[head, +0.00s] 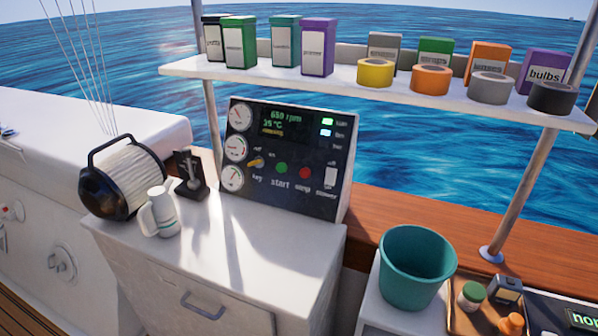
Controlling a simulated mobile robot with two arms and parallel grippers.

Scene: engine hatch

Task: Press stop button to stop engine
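The engine control panel (288,156) is a dark box standing at the back of the white cabinet top. Its red stop button (305,173) sits right of the green start button (281,168), above the label "stop". A yellow key switch (256,162) is left of them. The screen (284,122) reads about 650 rpm and 25 °C with an orange line below. A green light (327,122) and a blue-white light (326,133) are lit at the upper right. Neither of my grippers is in the head view.
A white jug (160,213), a dark throttle lever (190,175) and a black-and-white lantern (122,177) stand left of the panel. A shelf (340,82) with boxes and tape rolls hangs above. A teal bucket (415,268) stands at the right. The cabinet top before the panel is clear.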

